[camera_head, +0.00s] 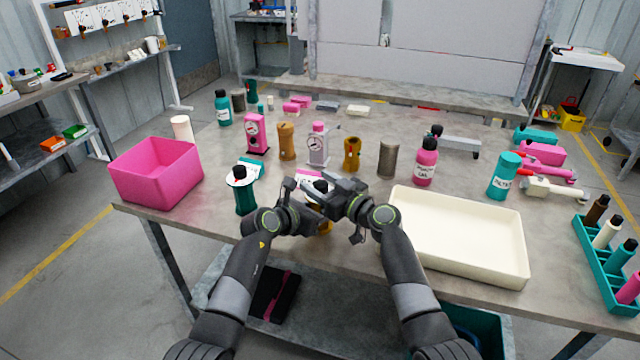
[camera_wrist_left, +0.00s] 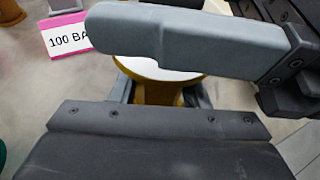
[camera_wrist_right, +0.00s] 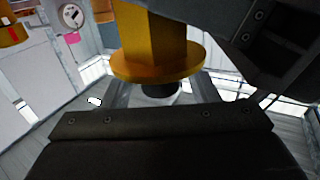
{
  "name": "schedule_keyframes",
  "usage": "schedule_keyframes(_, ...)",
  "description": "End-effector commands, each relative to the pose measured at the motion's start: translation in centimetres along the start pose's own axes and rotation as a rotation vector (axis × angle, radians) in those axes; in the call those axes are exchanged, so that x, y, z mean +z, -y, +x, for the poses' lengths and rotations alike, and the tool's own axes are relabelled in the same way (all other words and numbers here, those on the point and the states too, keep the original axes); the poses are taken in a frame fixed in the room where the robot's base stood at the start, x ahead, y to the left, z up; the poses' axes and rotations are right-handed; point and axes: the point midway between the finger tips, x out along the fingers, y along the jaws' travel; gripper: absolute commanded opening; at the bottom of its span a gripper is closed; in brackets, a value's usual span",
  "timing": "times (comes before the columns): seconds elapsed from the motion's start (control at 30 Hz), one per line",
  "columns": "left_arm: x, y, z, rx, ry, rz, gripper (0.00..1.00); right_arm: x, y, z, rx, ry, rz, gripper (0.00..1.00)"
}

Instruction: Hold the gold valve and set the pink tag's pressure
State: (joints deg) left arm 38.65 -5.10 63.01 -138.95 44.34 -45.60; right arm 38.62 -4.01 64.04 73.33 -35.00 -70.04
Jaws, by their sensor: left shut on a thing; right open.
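The gold valve (camera_head: 325,228) stands upright at the table's front edge, largely hidden by my grippers, with its black knob (camera_head: 321,186) on top. My left gripper (camera_head: 308,208) is shut on its body. In the left wrist view its white dial (camera_wrist_left: 160,69) is mostly covered by a finger. My right gripper (camera_head: 328,188) is open at the knob; in the right wrist view the gold flange (camera_wrist_right: 158,66) and black knob lie between its fingers, contact unclear. The pink-edged tag (camera_head: 312,175) lies behind the valve. In the left wrist view the tag (camera_wrist_left: 66,38) reads "100 BA", the rest hidden.
A teal valve (camera_head: 245,198) stands just left of my grippers, beyond it a pink bin (camera_head: 155,172). A cream tray (camera_head: 460,265) lies close on the right. Pink and grey gauges, gold parts and bottles (camera_head: 426,165) stand behind.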

Motion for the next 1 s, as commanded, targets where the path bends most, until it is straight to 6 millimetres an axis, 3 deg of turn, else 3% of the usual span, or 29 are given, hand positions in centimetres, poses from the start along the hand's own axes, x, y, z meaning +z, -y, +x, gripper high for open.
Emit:
schedule_keyframes(0.27,-0.02,-0.01,0.0,0.0,0.0,0.0,0.07,0.02,0.01,0.08,0.0,0.0,0.0,0.54)
schedule_keyframes(0.6,-0.01,-0.01,0.0,0.0,0.0,0.0,0.07,0.02,-0.01,0.05,0.0,0.0,0.0,0.1)
schedule_keyframes(1.0,0.0,0.0,0.0,0.0,0.0,0.001,0.07,0.11,-0.09,0.11,-0.078,0.006,0.0,0.09)
